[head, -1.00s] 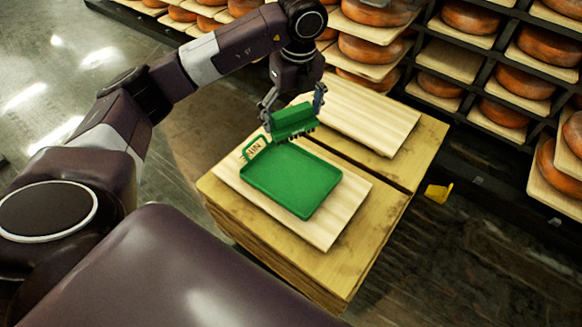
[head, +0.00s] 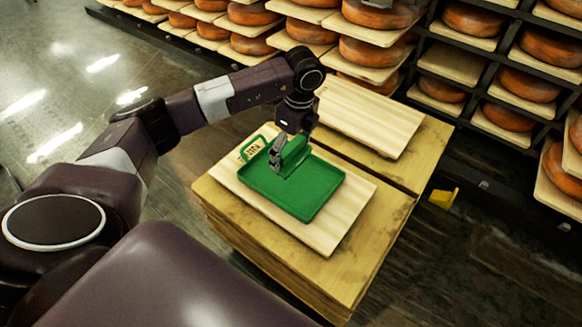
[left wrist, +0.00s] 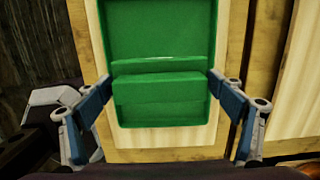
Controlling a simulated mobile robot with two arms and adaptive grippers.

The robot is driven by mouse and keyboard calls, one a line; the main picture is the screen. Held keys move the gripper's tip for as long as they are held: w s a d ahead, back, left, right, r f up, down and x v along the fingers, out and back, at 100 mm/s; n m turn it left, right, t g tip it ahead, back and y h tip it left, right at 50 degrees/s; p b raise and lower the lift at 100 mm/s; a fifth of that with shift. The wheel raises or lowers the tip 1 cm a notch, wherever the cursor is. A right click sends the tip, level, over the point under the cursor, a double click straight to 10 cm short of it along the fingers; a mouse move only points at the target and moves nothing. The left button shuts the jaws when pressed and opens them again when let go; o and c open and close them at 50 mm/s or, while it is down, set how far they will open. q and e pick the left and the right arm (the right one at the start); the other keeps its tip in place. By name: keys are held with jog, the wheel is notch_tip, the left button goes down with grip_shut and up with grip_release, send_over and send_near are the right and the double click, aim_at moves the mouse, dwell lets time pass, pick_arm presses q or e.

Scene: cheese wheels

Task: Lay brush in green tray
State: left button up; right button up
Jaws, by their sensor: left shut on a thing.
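The green brush (head: 295,150) is held by its ends between the fingers of my left gripper (head: 289,156). It is at the far left part of the green tray (head: 305,195), within the rim as seen from the head. In the left wrist view the brush (left wrist: 160,92) spans between the two blue finger pads, with the tray floor (left wrist: 158,25) beyond it. I cannot tell whether the brush touches the tray floor. The tray lies flat on a pale wooden board (head: 352,215). My right gripper is not in view.
The board lies on a stack of wooden planks (head: 375,255). A second pale board (head: 370,120) lies behind it. Shelves with several cheese wheels (head: 375,50) stand at the back. A yellow object (head: 443,197) is right of the stack. The near part of the tray is empty.

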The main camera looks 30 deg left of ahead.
aim_at(291, 165)
pick_arm(q)
jog(key=shift+f+b, duration=0.55)
jog(key=shift+f, duration=2.5)
jog(key=shift+f, duration=0.1)
jog(key=o, duration=1)
